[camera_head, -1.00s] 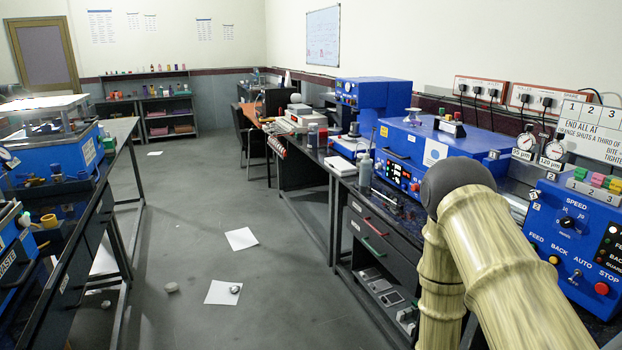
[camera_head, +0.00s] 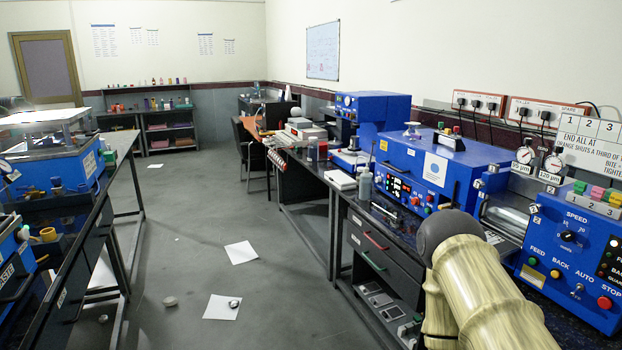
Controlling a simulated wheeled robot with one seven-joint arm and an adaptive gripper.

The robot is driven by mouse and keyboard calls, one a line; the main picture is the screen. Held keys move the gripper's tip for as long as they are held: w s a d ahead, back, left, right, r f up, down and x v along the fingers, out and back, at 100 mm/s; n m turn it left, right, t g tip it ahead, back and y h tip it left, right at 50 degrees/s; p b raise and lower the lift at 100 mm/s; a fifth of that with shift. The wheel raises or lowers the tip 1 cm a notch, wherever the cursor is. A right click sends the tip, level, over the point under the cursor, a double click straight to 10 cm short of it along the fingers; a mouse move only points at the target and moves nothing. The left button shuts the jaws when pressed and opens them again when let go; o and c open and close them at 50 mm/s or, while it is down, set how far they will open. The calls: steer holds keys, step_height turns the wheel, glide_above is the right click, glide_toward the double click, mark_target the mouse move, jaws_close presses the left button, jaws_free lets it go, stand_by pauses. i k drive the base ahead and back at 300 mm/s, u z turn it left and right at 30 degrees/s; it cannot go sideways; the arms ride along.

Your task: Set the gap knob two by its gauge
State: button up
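The blue roller machine stands at the right, with its control panel (camera_head: 568,262) carrying a speed knob (camera_head: 568,237) and buttons. Two round dial gauges stand on its back part, a left gauge (camera_head: 525,155) and a right gauge (camera_head: 553,163). Small numbered tags sit near the rollers (camera_head: 507,217). I cannot make out which part is gap knob two. My pale arm (camera_head: 485,295) with a dark round joint crosses the lower right, in front of the machine's left side. My gripper is out of view.
A blue machine (camera_head: 425,165) with a round-topped fitting stands left of the roller machine on the right bench. A dark drawer unit (camera_head: 367,245) is below. Another bench (camera_head: 85,225) runs along the left. The grey aisle floor between has paper sheets (camera_head: 241,252) and small round items.

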mark_target(535, 209)
steer(key=z, duration=0.15)
steer(key=k, duration=0.15)
steer(key=z, duration=1.1)
